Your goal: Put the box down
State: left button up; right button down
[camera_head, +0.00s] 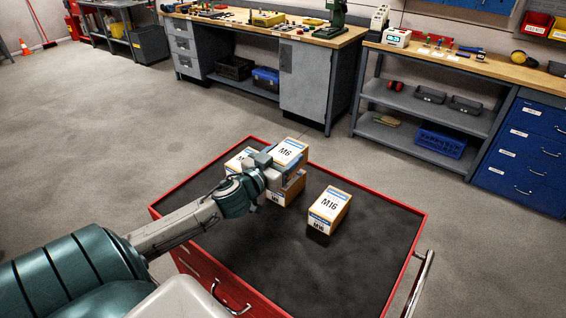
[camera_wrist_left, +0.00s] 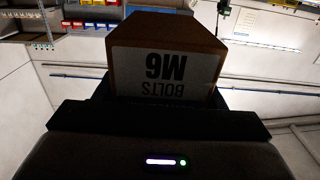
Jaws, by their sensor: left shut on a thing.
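The M6 box (camera_head: 289,152) is a small cardboard box with a white and blue label. My left gripper (camera_head: 280,170) is shut on it, over the back part of the red cart's dark top (camera_head: 265,265). In the left wrist view the M6 box (camera_wrist_left: 165,62) fills the space beyond the gripper (camera_wrist_left: 160,105), its label upside down. Another box (camera_head: 288,192) is just below the gripper, and a further box (camera_head: 240,158) is behind the wrist, partly hidden. I cannot tell whether the M6 box touches the box below. My right gripper is not in view.
An M16 box (camera_head: 330,207) stands on the cart top to the right of the gripper. The cart's front and right parts are bare. A handle (camera_head: 419,285) is on its right side. Workbenches (camera_head: 270,30) and a blue drawer cabinet (camera_head: 525,150) stand beyond the open floor.

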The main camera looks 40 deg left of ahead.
pick_arm(q)
notch_tip(320, 180, down, 3)
jog(key=shift+s+r+p, duration=0.1)
jog(key=shift+p, duration=0.3)
jog(key=shift+d, duration=0.1)
jog(key=shift+f, duration=0.25)
jog(key=o, duration=1.3)
jog(key=shift+r, duration=0.1)
